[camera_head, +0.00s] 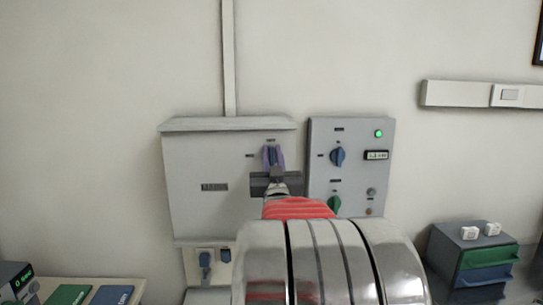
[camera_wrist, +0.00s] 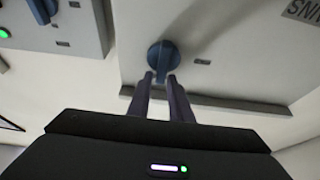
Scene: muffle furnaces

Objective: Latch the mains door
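The mains door is the front of the grey wall cabinet (camera_head: 205,185) in the head view; it looks closed against the box. Its blue latch knob (camera_wrist: 163,52) shows in the wrist view with its handle pointing toward my gripper. In the head view the knob (camera_head: 273,154) is mostly behind my gripper. My gripper (camera_wrist: 161,78) has its two dark fingers on either side of the knob's handle, with the handle filling the narrow gap between the tips. The handle looks upright in the head view. Whether both fingers press on it is hard to see.
A control panel (camera_head: 349,190) with blue and green knobs and a lit green lamp stands close right of the cabinet. Sockets (camera_head: 207,258) sit below the cabinet. A drawer unit (camera_head: 465,262) stands at lower right. The wall left of the cabinet is clear.

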